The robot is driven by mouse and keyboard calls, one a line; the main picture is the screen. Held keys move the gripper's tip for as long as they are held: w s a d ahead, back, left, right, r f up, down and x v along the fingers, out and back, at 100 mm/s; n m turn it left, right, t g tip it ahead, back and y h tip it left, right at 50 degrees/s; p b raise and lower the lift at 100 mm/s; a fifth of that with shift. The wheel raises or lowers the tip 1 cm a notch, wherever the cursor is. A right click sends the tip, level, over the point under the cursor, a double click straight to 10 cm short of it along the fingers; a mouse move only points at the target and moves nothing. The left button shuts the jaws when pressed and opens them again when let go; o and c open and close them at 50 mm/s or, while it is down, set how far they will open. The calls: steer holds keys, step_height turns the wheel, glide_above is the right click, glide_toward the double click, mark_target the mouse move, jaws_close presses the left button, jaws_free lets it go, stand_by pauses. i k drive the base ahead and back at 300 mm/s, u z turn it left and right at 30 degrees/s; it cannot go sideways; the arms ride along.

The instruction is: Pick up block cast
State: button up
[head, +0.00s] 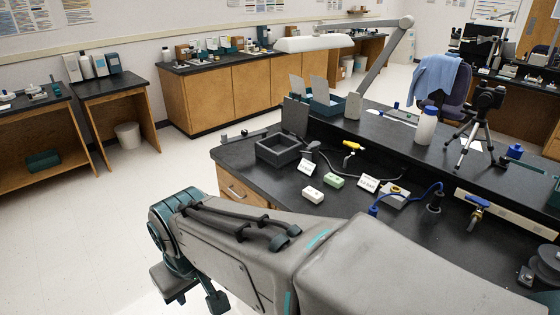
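Small blocks lie on the black bench top (262,185) in the middle of the head view. One is a white block (313,194), and a pale green block (333,181) lies just behind it to the right. I cannot tell for sure which is the block cast. Small white label cards (306,166) stand near them. My arm crosses the foreground, and my gripper (192,290) hangs at its left end, low in the picture and apart from the blocks. Its fingertips are partly hidden, so its opening is unclear.
An open grey box (279,150) stands at the bench's left end. A white bottle (426,127) and camera tripod (472,138) stand on the raised shelf. Floor at left is clear.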

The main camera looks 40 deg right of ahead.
mark_target(331, 178)
steer(key=z, duration=0.6)
steer(key=i, duration=1)
steer(key=z, duration=1.5)
steer(key=i, duration=0.4)
steer(key=z, duration=0.35)
